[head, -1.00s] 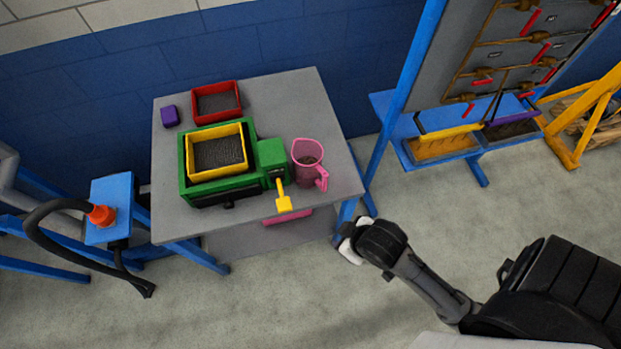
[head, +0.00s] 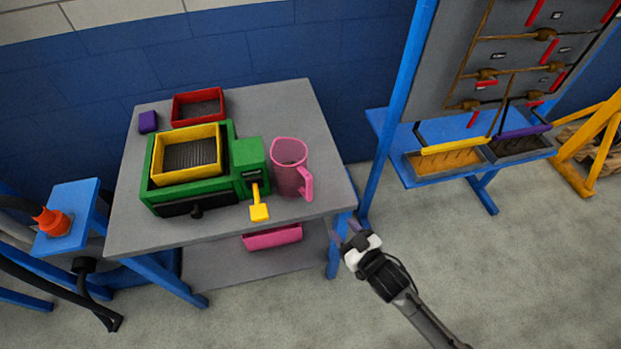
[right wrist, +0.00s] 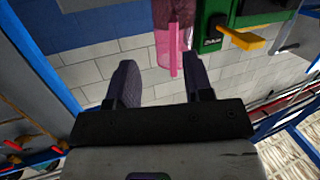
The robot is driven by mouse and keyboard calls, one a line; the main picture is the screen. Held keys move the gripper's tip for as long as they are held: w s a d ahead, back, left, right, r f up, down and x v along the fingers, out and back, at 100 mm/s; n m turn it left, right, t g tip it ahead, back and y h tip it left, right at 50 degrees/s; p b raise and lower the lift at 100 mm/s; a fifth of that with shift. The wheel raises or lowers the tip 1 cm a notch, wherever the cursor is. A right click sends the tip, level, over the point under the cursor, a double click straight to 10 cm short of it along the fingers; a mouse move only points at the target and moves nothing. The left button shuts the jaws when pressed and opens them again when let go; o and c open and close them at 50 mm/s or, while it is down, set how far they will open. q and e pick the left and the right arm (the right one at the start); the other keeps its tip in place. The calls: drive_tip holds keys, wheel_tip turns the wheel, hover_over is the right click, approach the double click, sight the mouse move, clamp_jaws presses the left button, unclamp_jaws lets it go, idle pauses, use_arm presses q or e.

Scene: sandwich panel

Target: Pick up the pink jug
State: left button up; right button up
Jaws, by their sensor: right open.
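The pink jug (head: 287,170) stands upright on the right part of the grey table (head: 310,110), its handle facing the front right. In the right wrist view the jug (right wrist: 176,18) shows at the top, beyond my fingers, with its pink handle pointing down between them. My right gripper (head: 347,235) is open and empty, off the table's front right corner and apart from the jug. Its two dark fingers (right wrist: 162,85) show spread in the right wrist view. My left gripper is not in view.
A green machine (head: 245,160) with a yellow tray (head: 218,150) and a yellow lever (head: 259,208) stands close left of the jug. A red tray (head: 199,92) and purple block (head: 148,122) lie behind. A blue-framed rack (head: 400,90) rises at right. A pink bin (head: 272,237) sits below.

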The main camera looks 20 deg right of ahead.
sight(311, 194)
drive_tip(key=shift+t+y, duration=0.8)
drive_tip(key=w+a+r, duration=0.1)
drive_tip(key=w, duration=0.1)
drive_tip(key=w+a+r+b, duration=0.1)
drive_tip(key=w, duration=0.2)
drive_tip(key=w+a+r, duration=0.1)
drive_tip(key=w, duration=0.1)
drive_tip(key=shift+w+a, duration=0.1)
drive_tip(key=shift+w, duration=0.25)
drive_tip(key=shift+w+a, duration=0.15)
drive_tip(key=shift+w, duration=0.35)
drive_tip(key=b+x, duration=0.1)
drive_tip(key=x, duration=0.3)
drive_tip(key=shift+w+a+b, duration=0.1)
drive_tip(key=shift+w+b, duration=0.25)
drive_tip(key=shift+b, duration=0.05)
drive_tip(key=shift+w, duration=0.15)
clamp_jaws()
